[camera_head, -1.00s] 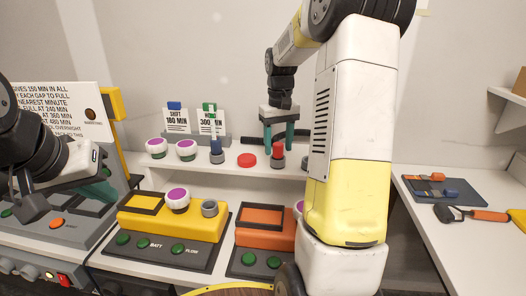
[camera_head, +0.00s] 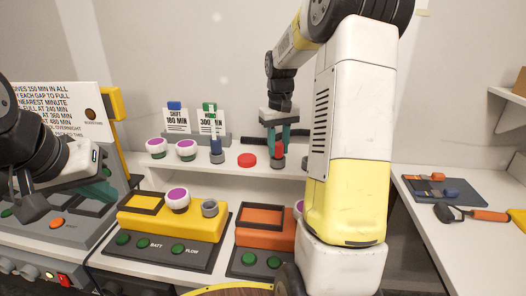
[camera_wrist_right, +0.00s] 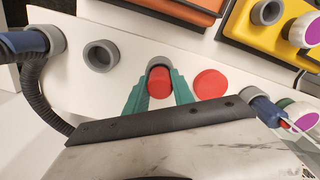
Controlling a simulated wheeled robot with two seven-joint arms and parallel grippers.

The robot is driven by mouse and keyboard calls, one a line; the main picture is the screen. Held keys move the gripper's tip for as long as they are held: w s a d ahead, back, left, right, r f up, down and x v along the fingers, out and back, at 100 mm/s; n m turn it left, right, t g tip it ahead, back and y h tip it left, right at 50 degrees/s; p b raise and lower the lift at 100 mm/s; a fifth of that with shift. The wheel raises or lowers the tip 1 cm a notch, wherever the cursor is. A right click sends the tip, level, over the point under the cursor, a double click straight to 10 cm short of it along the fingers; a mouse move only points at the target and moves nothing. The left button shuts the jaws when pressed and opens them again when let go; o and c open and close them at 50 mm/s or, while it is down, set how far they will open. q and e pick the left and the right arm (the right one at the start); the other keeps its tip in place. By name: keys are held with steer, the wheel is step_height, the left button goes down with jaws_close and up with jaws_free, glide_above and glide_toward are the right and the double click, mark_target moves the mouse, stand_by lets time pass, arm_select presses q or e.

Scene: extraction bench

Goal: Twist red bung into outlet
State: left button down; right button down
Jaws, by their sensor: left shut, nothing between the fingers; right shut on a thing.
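The red bung (camera_head: 279,148) stands upright at the grey outlet (camera_head: 278,163) on the shelf. In the right wrist view the bung (camera_wrist_right: 159,84) sits between the teal fingers, with the grey ring of the outlet (camera_wrist_right: 158,64) around its far side. How deep it sits I cannot tell. My right gripper (camera_head: 277,140) points down from above and is shut on the bung; its fingertips also show in the wrist view (camera_wrist_right: 160,85). My left gripper (camera_head: 108,192) is shut and empty at the far left, over the grey bench unit.
A flat red disc (camera_head: 247,160) lies beside the outlet, close to my right fingers. A blue-topped fitting (camera_head: 216,150) and purple-topped pots (camera_head: 186,150) stand further left. An empty grey socket (camera_wrist_right: 101,56) shows in the wrist view. Yellow (camera_head: 150,217) and orange (camera_head: 262,238) units stand below.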

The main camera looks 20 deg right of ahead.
mark_target(278, 143)
steer(key=shift+r, duration=0.15)
steer(key=shift+r, duration=2.7)
steer(key=shift+r, duration=0.1)
